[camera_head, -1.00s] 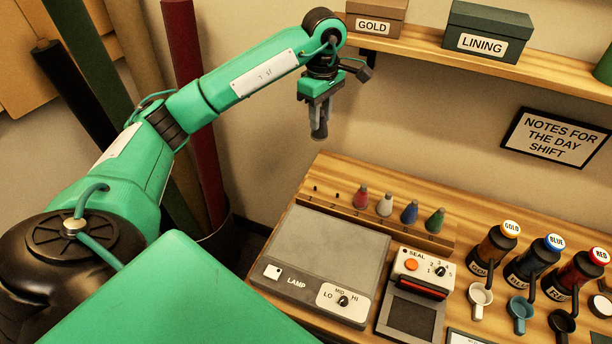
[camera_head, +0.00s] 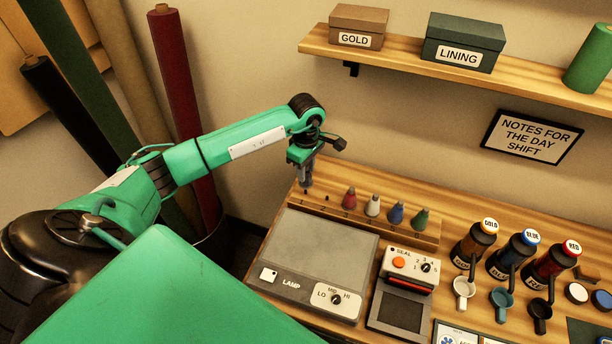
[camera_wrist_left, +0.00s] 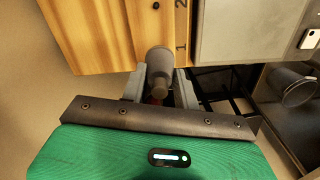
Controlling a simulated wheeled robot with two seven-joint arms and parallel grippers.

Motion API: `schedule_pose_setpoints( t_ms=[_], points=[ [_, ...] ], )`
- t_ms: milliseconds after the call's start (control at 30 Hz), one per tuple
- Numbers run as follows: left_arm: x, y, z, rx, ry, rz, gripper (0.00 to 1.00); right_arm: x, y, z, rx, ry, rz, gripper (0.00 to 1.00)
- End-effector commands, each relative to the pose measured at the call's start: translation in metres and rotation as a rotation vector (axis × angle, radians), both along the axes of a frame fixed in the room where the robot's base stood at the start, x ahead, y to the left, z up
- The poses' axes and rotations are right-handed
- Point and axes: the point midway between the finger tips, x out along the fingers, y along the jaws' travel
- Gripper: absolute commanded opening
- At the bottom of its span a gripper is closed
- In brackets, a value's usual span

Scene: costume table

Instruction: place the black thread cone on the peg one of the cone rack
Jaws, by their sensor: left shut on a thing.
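My left gripper (camera_head: 306,178) hangs over the left end of the wooden cone rack (camera_head: 383,228), by the place numbered 1. It is shut on the dark grey-black thread cone, which shows between its fingers in the left wrist view (camera_wrist_left: 159,59). In that view the cone is beside the number 1 and covers the spot of peg one. I cannot tell whether the cone is around the peg or just above it. Peg two (camera_head: 327,198) is bare. My right gripper is not in view.
Red (camera_head: 349,199), white (camera_head: 373,206), blue (camera_head: 396,213) and green (camera_head: 420,220) cones stand on the rack to the right. A grey lamp panel (camera_head: 325,250) lies in front. Fabric rolls (camera_head: 182,110) stand left. A shelf (camera_head: 480,72) hangs above.

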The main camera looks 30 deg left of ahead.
Motion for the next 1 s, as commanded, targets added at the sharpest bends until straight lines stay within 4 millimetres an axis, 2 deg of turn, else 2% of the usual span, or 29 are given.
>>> schedule_pose_setpoints(
  t_ms=[300, 667, 700, 800, 1000],
  points=[
    [-0.001, 0.000, -0.039, -0.001, 0.002, 0.000, 0.08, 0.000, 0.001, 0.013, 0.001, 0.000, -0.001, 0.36],
    [0.000, 0.000, -0.046, 0.001, 0.000, -0.001, 0.08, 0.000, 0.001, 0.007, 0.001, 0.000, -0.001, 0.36],
    [0.000, 0.000, -0.046, 0.001, 0.000, 0.000, 0.32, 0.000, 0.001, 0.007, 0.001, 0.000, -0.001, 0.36],
    [0.000, 0.000, -0.044, 0.001, 0.000, 0.000, 0.52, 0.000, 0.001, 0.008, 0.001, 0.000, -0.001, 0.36],
    [0.000, 0.000, -0.044, 0.000, 0.000, -0.001, 0.52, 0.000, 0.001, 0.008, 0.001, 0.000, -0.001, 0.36]
  ],
)
